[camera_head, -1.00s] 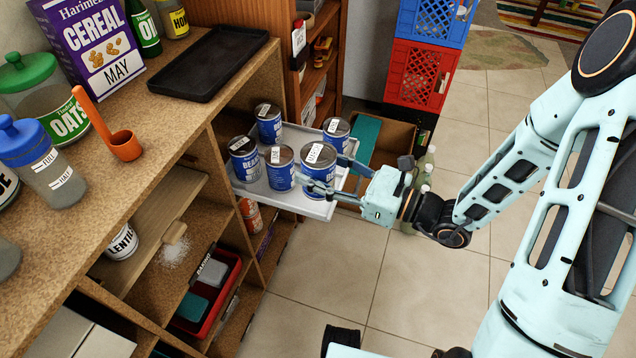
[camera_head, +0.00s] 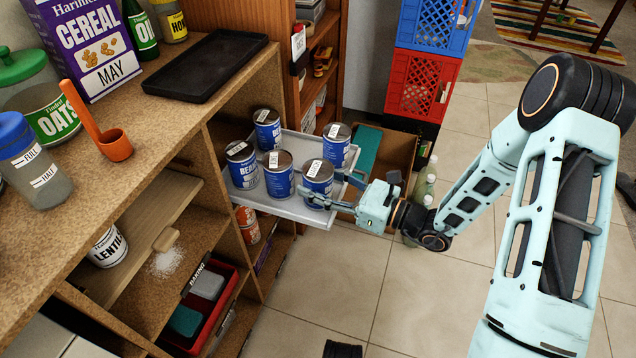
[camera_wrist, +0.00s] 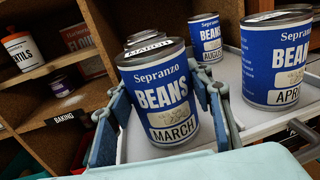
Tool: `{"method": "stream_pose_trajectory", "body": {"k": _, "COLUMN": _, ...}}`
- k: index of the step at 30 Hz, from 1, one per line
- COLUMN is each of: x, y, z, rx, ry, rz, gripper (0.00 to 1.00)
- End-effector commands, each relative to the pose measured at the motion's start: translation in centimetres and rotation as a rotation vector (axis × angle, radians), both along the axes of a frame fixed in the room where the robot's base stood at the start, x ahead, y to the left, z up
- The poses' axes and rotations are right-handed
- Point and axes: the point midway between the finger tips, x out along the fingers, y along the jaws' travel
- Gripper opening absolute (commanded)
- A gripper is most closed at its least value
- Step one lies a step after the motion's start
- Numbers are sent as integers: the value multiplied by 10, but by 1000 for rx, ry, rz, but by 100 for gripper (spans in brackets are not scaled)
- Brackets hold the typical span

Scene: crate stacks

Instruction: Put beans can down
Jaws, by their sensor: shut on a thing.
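The beans can (camera_head: 317,183), blue with a white label, is between the fingers of my gripper (camera_head: 330,190). In the wrist view the can (camera_wrist: 160,95) reads MARCH, and a blue-grey finger lies along each side of it. My gripper (camera_wrist: 162,105) is shut on it. The can is at the front right corner of a light grey tray (camera_head: 285,207), upright in the head view. Its base is low at the tray, but I cannot tell whether it touches. Several similar beans cans stand on the tray, including an APRIL can (camera_wrist: 276,60) and another (camera_wrist: 205,38) behind.
The tray juts from a wooden shelf unit (camera_head: 190,140). A red crate (camera_head: 422,82) under a blue crate (camera_head: 432,25) stands behind. An open box (camera_head: 398,150) and green bottles (camera_head: 424,188) are right of the tray.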

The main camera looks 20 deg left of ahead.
Motion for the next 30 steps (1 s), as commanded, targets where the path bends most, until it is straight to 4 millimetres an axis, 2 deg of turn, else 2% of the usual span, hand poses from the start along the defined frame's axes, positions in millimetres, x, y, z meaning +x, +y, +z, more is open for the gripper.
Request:
{"method": "stream_pose_trajectory", "body": {"k": 5, "x": 0, "y": 0, "z": -3, "rx": 2, "ry": 0, "rz": 0, "gripper": 9}}
{"method": "stream_pose_trajectory", "body": {"k": 6, "x": 0, "y": 0, "z": -3, "rx": 0, "ry": 0, "rz": -1, "gripper": 49}}
{"method": "stream_pose_trajectory", "body": {"k": 10, "x": 0, "y": 0, "z": -3, "rx": -1, "ry": 0, "rz": -1, "gripper": 64}}
{"method": "stream_pose_trajectory", "body": {"k": 21, "x": 0, "y": 0, "z": 3, "rx": 0, "ry": -1, "rz": 0, "gripper": 65}}
{"method": "stream_pose_trajectory", "body": {"k": 26, "x": -4, "y": -26, "z": 2, "rx": -2, "ry": 1, "rz": -6, "gripper": 65}}
{"method": "stream_pose_trajectory", "body": {"k": 30, "x": -12, "y": -56, "z": 2, "rx": -1, "ry": 1, "rz": -6, "gripper": 65}}
